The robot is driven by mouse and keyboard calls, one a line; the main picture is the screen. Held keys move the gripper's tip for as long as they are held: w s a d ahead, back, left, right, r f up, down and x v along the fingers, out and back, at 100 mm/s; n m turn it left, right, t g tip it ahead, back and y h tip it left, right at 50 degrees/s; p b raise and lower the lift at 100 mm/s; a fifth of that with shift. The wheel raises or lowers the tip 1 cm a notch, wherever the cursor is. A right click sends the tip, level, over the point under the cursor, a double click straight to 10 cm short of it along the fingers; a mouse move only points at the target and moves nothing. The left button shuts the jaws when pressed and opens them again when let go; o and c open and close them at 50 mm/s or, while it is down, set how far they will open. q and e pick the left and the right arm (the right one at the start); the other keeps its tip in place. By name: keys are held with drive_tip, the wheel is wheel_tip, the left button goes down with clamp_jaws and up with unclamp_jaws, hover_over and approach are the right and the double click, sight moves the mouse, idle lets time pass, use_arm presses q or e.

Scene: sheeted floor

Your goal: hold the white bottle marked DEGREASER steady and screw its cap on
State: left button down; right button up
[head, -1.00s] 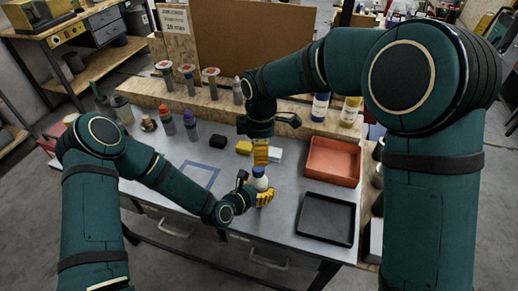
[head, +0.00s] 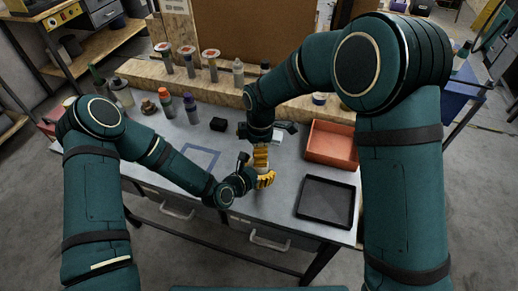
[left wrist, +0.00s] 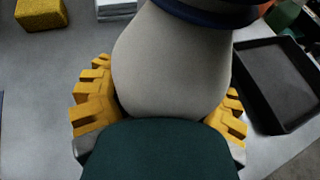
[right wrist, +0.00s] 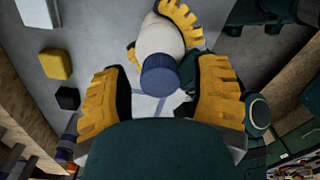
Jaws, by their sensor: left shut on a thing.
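The white bottle (left wrist: 172,62) stands upright, its body between the yellow fingers of my left gripper (left wrist: 160,112), which is shut on it. The left gripper also shows in the head view (head: 262,181). A dark blue cap (right wrist: 160,76) sits at the top of the bottle; I cannot tell how tightly. My right gripper (right wrist: 160,100) points down over the cap, its fingers wide apart on either side with gaps to the cap. In the head view the right gripper (head: 260,158) hides most of the bottle. No DEGREASER lettering is visible.
An orange tray (head: 332,160) and a black tray (head: 300,208) lie to the right. A yellow block (right wrist: 56,64), a black block (right wrist: 67,98) and a white block (right wrist: 38,12) lie nearby. Several bottles (head: 166,103) stand at the left. A blue outlined square (head: 200,150) is empty.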

clamp_jaws()
drive_tip(key=m, duration=0.3)
idle(0.3)
drive_tip(key=shift+c, duration=0.3)
unclamp_jaws()
drive_tip(key=shift+w+r, duration=0.1)
drive_tip(key=shift+r, duration=2.2)
